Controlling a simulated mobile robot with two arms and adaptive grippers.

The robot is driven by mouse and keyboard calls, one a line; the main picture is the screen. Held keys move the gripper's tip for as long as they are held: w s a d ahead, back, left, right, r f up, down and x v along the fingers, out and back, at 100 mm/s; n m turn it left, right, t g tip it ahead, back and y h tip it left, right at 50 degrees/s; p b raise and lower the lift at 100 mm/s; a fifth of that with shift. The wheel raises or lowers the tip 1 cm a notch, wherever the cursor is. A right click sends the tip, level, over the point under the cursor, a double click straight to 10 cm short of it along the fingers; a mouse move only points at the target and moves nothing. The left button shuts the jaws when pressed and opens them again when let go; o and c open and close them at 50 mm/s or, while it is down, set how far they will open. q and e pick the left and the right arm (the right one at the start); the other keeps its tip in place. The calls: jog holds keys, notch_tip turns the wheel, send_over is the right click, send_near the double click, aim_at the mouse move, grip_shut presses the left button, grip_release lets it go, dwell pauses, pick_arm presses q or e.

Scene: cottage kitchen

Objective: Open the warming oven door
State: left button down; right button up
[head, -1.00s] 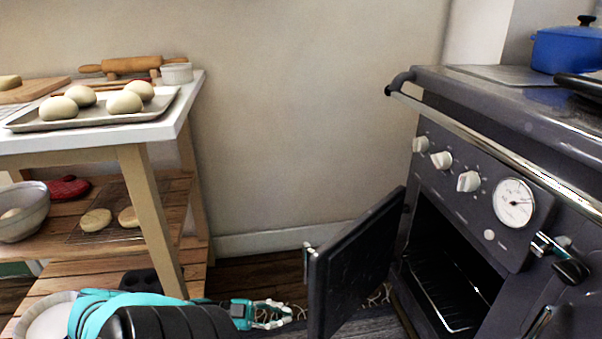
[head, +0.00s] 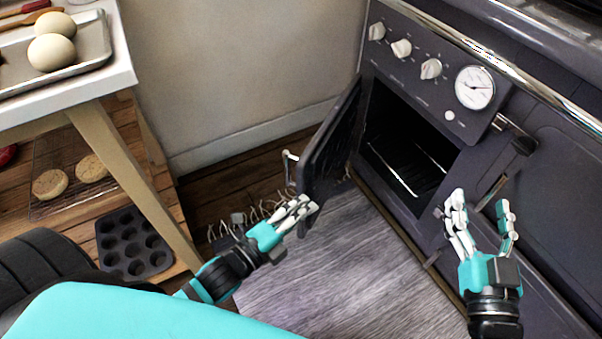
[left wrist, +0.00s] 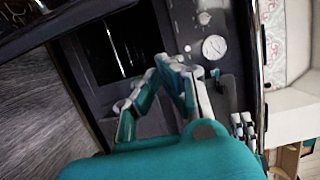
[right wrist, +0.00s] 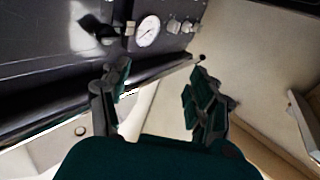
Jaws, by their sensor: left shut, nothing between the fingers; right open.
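The warming oven door (head: 335,140) is a dark panel that stands swung out from the left side of the oven opening (head: 408,145). Its light handle (head: 289,168) is on the outer face near the free edge. My left gripper (head: 303,208) is shut and empty, close to the lower free edge of the door; I cannot tell whether it touches. My right gripper (head: 482,212) is open and empty in front of the stove, right of the opening. A wire rack shows inside the oven. The left wrist view shows the oven opening (left wrist: 115,45) beyond the fingers.
The stove front carries white knobs (head: 401,48), a round dial (head: 474,88) and a latch handle (head: 516,137) at right. A wooden table (head: 115,140) with a tray of dough balls stands at left, a muffin tin (head: 132,243) below. A grey rug (head: 340,275) covers the floor.

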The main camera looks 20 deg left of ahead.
pick_arm(q)
jog(key=w+b, duration=0.3)
jog(key=w, duration=0.4)
jog(key=shift+w+a, duration=0.35)
jog(key=shift+a, duration=0.1)
pick_arm(e)
jog(key=s+r+t+y, duration=0.3)
jog(key=s+r+t, duration=0.3)
jog(key=r, duration=0.5)
jog(key=shift+r+t, duration=0.15)
jog(key=shift+t, duration=1.05)
pick_arm(q)
jog(key=w+a+p, duration=0.1)
jog(key=w+a, duration=0.1)
jog(key=a, duration=1.6)
jog(key=shift+w, duration=0.2)
pick_arm(e)
jog(key=w+f+g, duration=0.1)
jog(key=f, duration=0.1)
jog(key=w+f+g+h, duration=0.1)
jog(key=w+g, duration=0.1)
jog(key=shift+w+a+f, duration=0.2)
jog(key=shift+w+f, duration=0.05)
jog(key=shift+f, duration=0.1)
pick_arm(q)
jog(key=shift+d, duration=0.2)
